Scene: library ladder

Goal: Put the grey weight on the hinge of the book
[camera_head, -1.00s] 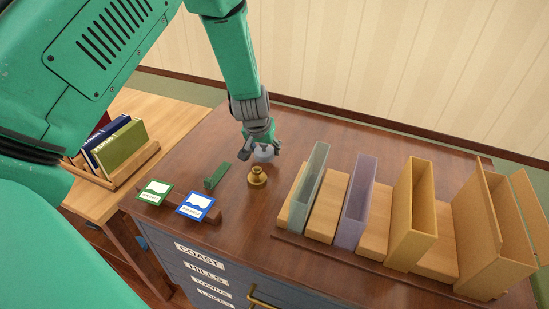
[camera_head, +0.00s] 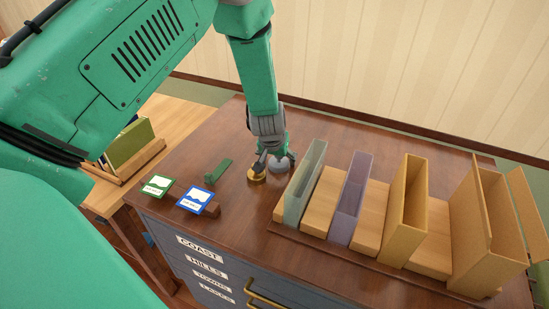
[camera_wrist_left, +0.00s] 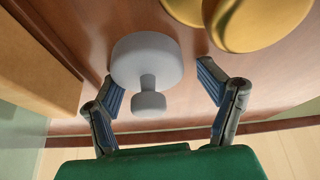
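The grey weight (camera_head: 281,165) stands on the brown cabinet top, just right of the brass weight (camera_head: 256,176). In the left wrist view the grey weight (camera_wrist_left: 147,62) has a wide disc and a small knob facing my gripper. My left gripper (camera_head: 273,160) is low over it. Its fingers (camera_wrist_left: 160,92) are spread on both sides of the knob, with visible gaps. The brass weight (camera_wrist_left: 262,22) is close beyond the right finger. An open tan case or book (camera_head: 480,225) with a swung-out board stands at the far right; I cannot tell whether it is the task's book. My right gripper is out of view.
A rack (camera_head: 428,249) holds several upright cases close right of the weights. A green block (camera_head: 217,171) and two framed cards (camera_head: 197,200) lie left. A book crate (camera_head: 130,165) stands on the side table. The wall is behind.

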